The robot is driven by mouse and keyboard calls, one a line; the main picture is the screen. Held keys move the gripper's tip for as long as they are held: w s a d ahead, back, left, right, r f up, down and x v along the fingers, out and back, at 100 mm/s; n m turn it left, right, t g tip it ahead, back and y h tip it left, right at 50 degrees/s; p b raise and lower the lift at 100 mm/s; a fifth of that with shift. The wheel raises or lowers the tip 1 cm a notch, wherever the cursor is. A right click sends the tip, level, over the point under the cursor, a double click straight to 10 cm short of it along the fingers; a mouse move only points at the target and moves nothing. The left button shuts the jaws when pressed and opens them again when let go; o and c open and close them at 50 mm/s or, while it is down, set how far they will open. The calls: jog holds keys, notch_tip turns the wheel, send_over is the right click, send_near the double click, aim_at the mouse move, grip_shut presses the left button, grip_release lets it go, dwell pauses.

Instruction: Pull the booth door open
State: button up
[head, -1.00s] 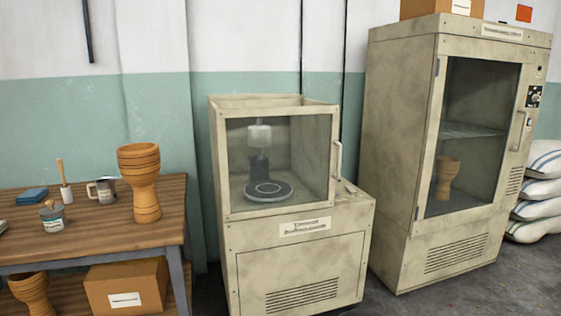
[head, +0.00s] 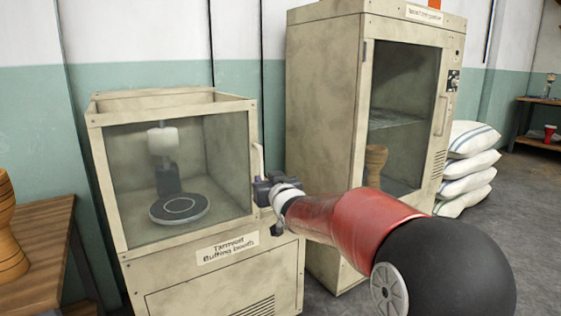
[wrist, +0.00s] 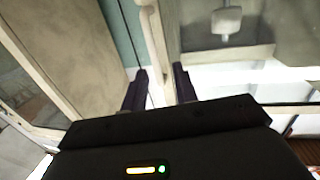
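The buffing booth (head: 190,235) is a cream cabinet with a glass-fronted door (head: 125,175), which is shut. Its pale upright handle (head: 257,160) is on the door's right edge. Inside, a dark turntable (head: 179,208) sits under a white buffing head. My gripper (head: 262,188) is at the handle's lower part in the head view. In the wrist view, my gripper's two dark fingers (wrist: 161,82) are apart, and the pale handle (wrist: 153,35) runs ahead in line with the gap between them. I cannot tell whether they touch it.
A tall cream cabinet (head: 325,120) with a glass door stands close to the right of the booth. White sacks (head: 468,165) are stacked beyond it. A wooden table (head: 40,245) with a drum body (head: 8,235) is at the left. Grey floor lies at the right.

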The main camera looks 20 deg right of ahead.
aim_at(261, 167)
jog(key=shift+t, duration=0.3)
jog(key=w, duration=0.6)
jog(key=w+p, duration=0.1)
jog(key=w, duration=0.2)
jog(key=shift+r, duration=0.25)
grip_shut()
